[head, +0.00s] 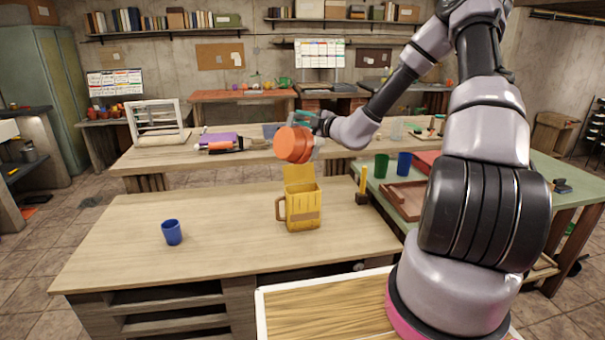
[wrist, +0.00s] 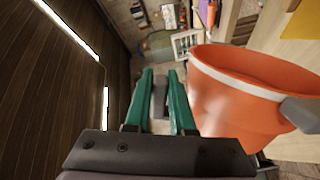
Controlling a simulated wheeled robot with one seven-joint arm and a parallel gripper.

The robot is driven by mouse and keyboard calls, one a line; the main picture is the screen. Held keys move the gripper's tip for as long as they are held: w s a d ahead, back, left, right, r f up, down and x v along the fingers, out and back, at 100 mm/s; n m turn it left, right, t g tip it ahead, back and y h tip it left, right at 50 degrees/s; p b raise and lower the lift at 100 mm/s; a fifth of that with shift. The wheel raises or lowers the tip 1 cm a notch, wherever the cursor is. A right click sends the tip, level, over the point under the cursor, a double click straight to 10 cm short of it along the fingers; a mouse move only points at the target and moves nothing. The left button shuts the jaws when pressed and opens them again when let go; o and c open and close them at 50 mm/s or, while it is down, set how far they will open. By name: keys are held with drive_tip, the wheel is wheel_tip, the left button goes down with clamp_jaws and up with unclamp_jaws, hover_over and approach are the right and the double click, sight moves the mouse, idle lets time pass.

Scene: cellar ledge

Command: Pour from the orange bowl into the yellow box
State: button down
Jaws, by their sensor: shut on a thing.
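The orange bowl (head: 293,145) is held in the air above and behind the yellow box, tipped on its side in the head view. In the wrist view the bowl (wrist: 235,100) fills the right side, with a pale band and a grey handle. My gripper (head: 318,124) is shut on the bowl; its teal fingers (wrist: 162,78) show beside the bowl. The yellow box (head: 302,208) stands upright on the near table, with a brown handle on its left and a yellow panel rising behind. Its inside and the bowl's contents are hidden.
A blue cup (head: 172,232) stands left on the near wooden table (head: 130,260). A yellow upright tool in a dark base (head: 362,186) stands right of the box. A green table (head: 540,190) at right holds cups and a reddish tray (head: 402,200). The table between cup and box is clear.

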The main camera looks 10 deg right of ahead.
drive_tip(key=shift+w+d+f+m, duration=0.1)
drive_tip(key=shift+w+d+m, duration=0.25)
drive_tip(key=shift+d+m, duration=0.25)
drive_tip(key=shift+w+d+f+m, duration=0.1)
drive_tip(key=shift+w+d+m, duration=0.2)
drive_tip(key=shift+d+m, duration=0.25)
idle(2.2)
drive_tip(key=shift+w+d+f+m, duration=0.3)
drive_tip(key=shift+w+d+m, duration=0.15)
drive_tip(key=shift+d+m, duration=0.4)
idle(2.5)
